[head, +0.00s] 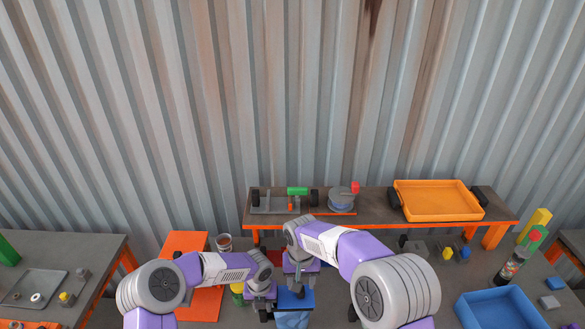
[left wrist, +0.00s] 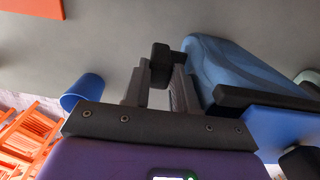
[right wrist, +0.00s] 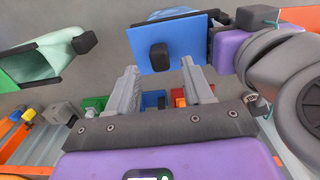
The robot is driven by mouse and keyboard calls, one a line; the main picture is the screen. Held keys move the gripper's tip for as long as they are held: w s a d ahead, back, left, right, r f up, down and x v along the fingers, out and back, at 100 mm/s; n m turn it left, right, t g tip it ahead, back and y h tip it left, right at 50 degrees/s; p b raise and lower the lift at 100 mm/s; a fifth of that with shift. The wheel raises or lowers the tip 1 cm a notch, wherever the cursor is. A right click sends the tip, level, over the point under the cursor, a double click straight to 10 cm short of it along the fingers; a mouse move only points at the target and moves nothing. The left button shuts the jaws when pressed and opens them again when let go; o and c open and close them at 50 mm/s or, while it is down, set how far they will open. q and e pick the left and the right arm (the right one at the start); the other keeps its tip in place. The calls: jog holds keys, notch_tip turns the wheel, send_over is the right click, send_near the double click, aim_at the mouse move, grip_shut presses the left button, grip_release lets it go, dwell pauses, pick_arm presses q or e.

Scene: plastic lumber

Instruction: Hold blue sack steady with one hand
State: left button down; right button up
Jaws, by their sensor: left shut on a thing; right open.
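The blue sack (head: 293,318) hangs at the front edge of the work area, low in the head view and partly hidden by my arms. It fills the upper right of the left wrist view (left wrist: 228,68). My left gripper (head: 268,302) is at its left side, shut on a black grip of the sack (left wrist: 160,58). The right wrist view shows the sack (right wrist: 172,38) from above, with another black grip (right wrist: 160,57) facing my right gripper. My right gripper (right wrist: 160,88) is open and empty, just short of that grip and apart from it.
A green sack (right wrist: 40,62) is at the left in the right wrist view. An orange tray (head: 435,203) sits on the raised shelf and a blue tray (head: 500,310) at the right. A bottle (head: 513,265) stands near it. A grey tray (head: 35,287) lies on the left table.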

jog(key=shift+f, duration=2.1)
jog(key=shift+c, duration=0.3)
grip_shut()
